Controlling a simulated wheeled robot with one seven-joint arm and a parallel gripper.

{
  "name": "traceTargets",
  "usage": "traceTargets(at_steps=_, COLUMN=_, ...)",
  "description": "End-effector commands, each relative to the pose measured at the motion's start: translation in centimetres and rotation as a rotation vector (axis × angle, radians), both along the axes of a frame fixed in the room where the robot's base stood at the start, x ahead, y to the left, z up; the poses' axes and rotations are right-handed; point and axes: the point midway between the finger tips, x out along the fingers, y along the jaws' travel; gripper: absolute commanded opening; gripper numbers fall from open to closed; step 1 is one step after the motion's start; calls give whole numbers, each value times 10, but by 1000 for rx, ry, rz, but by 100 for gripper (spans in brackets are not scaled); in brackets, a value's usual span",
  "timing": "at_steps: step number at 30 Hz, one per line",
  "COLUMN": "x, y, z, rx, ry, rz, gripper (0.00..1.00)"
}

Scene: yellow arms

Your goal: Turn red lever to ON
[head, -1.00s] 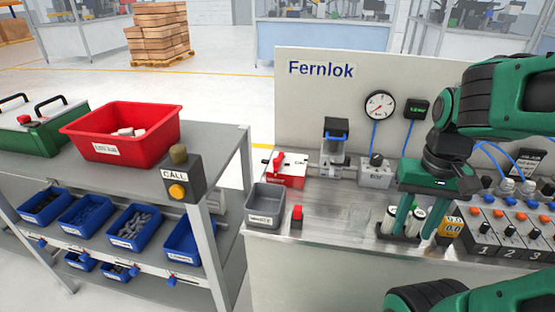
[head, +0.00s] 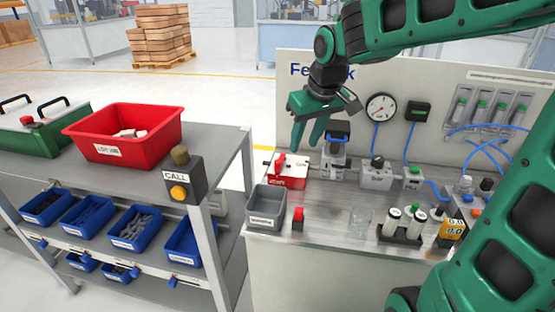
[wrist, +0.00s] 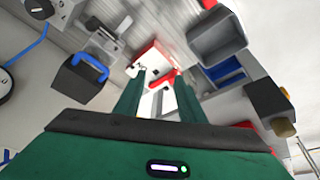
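A red and white box (head: 291,171) stands at the left end of the bench against the back panel. It has a red lever (head: 279,161) at its upper left; its ON and OFF marks are too small to read. The box also shows between and beyond my fingers in the wrist view (wrist: 153,55). My gripper (head: 305,142) is green, open and empty, with its fingers pointing down above the box and slightly to its right. In the wrist view the fingertips (wrist: 160,78) are apart, with nothing between them. No touch with the lever is visible.
A black device with a blue handle (head: 337,134) stands just right of the box. A round gauge (head: 381,107) hangs on the panel.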

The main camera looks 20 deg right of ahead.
Motion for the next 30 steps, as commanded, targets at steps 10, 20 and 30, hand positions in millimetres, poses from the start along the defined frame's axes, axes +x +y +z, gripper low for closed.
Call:
traceTargets(at_steps=10, x=34, y=38, z=-5, rx=27, ry=-42, rz=98, gripper=36)
traceTargets(at_steps=20, x=54, y=43, z=-59, rx=26, ry=-40, rz=96, gripper=36)
traceTargets(at_steps=30, x=66, y=46, z=-89, rx=24, ry=-42, rz=96, gripper=36)
